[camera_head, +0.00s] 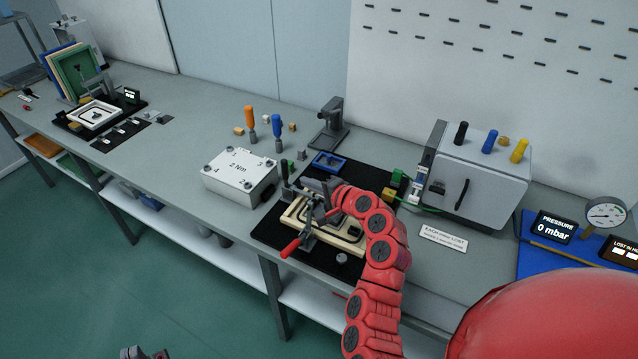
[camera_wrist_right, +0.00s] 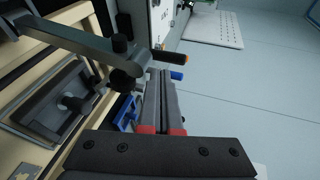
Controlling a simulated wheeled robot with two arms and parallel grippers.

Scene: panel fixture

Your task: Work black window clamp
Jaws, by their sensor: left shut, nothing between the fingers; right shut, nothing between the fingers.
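The pale window fixture (camera_head: 345,243) lies on a black mat on the bench in the head view. A toggle clamp with an upright black handle (camera_head: 284,170) stands at its far left side. A second clamp with a red handle (camera_head: 290,248) slants out at the front left. My right gripper (camera_head: 308,184) is shut and empty, close to the black handle and over the fixture's far edge. In the right wrist view its closed fingers (camera_wrist_right: 162,82) are beside a grey clamp arm (camera_wrist_right: 75,38) with a black knob. I cannot tell whether they touch. My left gripper (camera_head: 145,354) is shut, at the bottom edge, away from the bench.
A white box marked 2 Nm (camera_head: 240,178) stands left of the fixture. Orange (camera_head: 250,118) and blue (camera_head: 277,128) screwdrivers stand behind it. A blue frame (camera_head: 328,161) lies at the mat's back. A grey cabinet (camera_head: 475,180) stands right. Bench left of the white box is mostly clear.

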